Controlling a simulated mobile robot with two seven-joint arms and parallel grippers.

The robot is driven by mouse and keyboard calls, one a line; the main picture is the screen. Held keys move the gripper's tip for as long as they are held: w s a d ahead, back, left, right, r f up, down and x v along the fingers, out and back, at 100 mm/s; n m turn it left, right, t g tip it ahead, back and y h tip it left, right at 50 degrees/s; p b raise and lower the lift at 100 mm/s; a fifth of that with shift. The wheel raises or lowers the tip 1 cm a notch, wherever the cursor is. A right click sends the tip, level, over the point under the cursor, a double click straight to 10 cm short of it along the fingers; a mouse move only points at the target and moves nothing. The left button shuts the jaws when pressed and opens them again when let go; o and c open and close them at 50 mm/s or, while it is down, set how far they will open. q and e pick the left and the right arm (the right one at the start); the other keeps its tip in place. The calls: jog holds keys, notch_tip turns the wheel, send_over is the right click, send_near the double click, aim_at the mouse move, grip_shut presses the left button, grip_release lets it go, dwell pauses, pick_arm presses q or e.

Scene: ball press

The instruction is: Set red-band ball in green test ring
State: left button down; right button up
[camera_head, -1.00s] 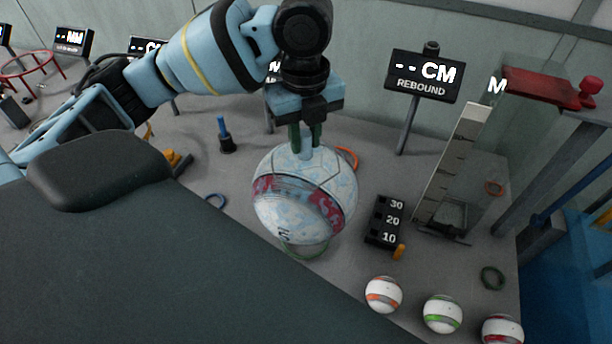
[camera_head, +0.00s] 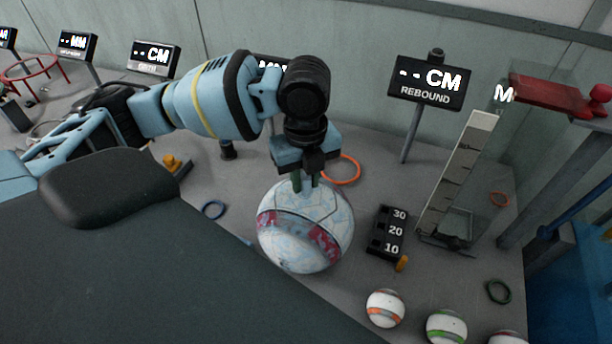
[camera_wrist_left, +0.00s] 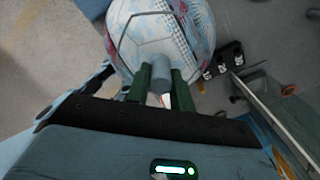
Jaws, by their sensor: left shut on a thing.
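The red-band ball (camera_head: 305,240) is large and white with pale blue patches and a red band. My left gripper (camera_head: 305,183) is above it, shut on a short grey-blue stub at its top. The left wrist view shows the ball (camera_wrist_left: 155,35) and the stub (camera_wrist_left: 159,78) between my green fingers. The green test ring does not show in the head view now; the ball appears to cover its place. I cannot tell whether the ball touches the ring or the table. My right gripper is not in view.
An orange ring (camera_head: 341,170) lies behind the ball and a blue ring (camera_head: 214,209) to its left. A black 10-20-30 block (camera_head: 389,233) stands close at right. Smaller banded balls (camera_head: 385,308) lie at front right, near a dark green ring (camera_head: 498,292). A rebound sign (camera_head: 429,83) stands behind.

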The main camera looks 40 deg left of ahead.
pick_arm(q)
jog(key=shift+f, duration=0.2)
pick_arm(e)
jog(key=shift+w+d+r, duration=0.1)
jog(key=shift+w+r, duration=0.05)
pick_arm(q)
jog(key=c, duration=1.2)
grip_release()
jog(key=shift+c, duration=0.2)
jog(key=shift+r, duration=0.3)
notch_tip(320, 180, up, 12)
jog(key=p, duration=0.1)
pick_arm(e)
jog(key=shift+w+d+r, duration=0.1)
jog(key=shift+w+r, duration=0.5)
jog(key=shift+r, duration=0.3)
